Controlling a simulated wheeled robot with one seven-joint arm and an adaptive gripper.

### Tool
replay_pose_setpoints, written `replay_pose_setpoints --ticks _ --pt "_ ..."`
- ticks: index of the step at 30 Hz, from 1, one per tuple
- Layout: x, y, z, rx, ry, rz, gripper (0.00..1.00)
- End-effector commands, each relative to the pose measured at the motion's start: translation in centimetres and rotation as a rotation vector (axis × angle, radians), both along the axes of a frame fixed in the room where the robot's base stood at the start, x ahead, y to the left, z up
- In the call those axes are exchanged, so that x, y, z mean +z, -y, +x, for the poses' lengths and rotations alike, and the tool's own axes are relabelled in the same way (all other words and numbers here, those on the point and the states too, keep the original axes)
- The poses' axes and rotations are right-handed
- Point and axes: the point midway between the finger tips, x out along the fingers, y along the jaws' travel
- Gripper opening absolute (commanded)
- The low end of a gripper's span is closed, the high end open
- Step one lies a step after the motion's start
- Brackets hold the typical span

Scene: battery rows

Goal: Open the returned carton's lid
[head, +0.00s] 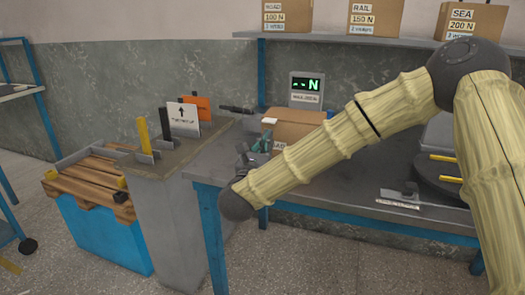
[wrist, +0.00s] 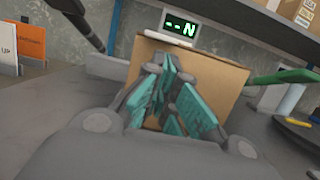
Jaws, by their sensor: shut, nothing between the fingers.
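The brown carton (head: 298,128) stands on the blue-framed bench in the head view, partly hidden behind my arm. Its top looks closed, but my arm and gripper hide part of it. In the wrist view the carton (wrist: 222,78) fills the middle, right behind my fingers. My gripper (head: 262,143) is at the carton's left front side in the head view. In the wrist view my gripper (wrist: 168,68) is shut and empty, its teal finger pads drawn together in front of the carton. I cannot tell whether the fingers touch it.
A display (head: 306,86) reading "--N" stands behind the carton. A dark round plate (head: 440,178) with yellow bars lies at the right of the bench. A grey stand with signs (head: 184,118) is at the left. Labelled boxes (head: 375,18) sit on the shelf above.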

Motion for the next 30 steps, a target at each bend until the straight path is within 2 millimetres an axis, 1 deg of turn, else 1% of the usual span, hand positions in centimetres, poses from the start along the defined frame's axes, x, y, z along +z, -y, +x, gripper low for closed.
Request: replay_pose_setpoints --ticks 3,9,22,30 --pt "0.3 0.4 1.3 -0.001 0.001 0.0 0.0" --pt "0.6 0.7 2.4 0.001 0.0 0.0 0.0" --pt "0.7 0.7 2.6 0.001 -0.002 0.0 0.0" --pt "1.5 1.1 3.4 -0.004 -0.046 0.017 0.0"
